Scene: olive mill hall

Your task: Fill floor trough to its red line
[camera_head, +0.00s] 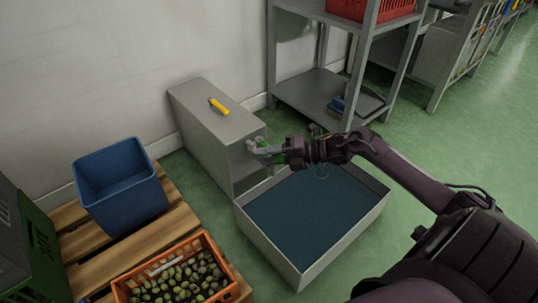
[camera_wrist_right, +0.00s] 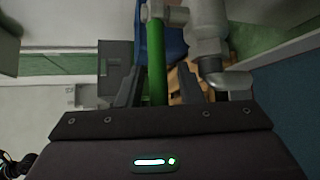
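The floor trough (camera_head: 257,238) is a grey rectangular basin with dark blue water across its inside; I cannot make out a red line. A grey tap (camera_head: 254,147) stands at its back left corner beside the metal cabinet. My right gripper (camera_head: 278,153) reaches over the trough to the tap. In the right wrist view, the green lever (camera_wrist_right: 157,65) lies between the fingers, which look open with gaps beside it. The grey pipe and elbow (camera_wrist_right: 208,45) are close by. A pale streak below my wrist meets the water and may be a stream. My left gripper is out of view.
A grey cabinet (camera_head: 205,118) bears a yellow tool (camera_head: 219,106). A pallet (camera_head: 180,222) holds a blue bin (camera_head: 122,190) and an orange crate (camera_head: 125,292) of olives. A metal shelf (camera_head: 303,88) stands behind. Green floor is free to the right.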

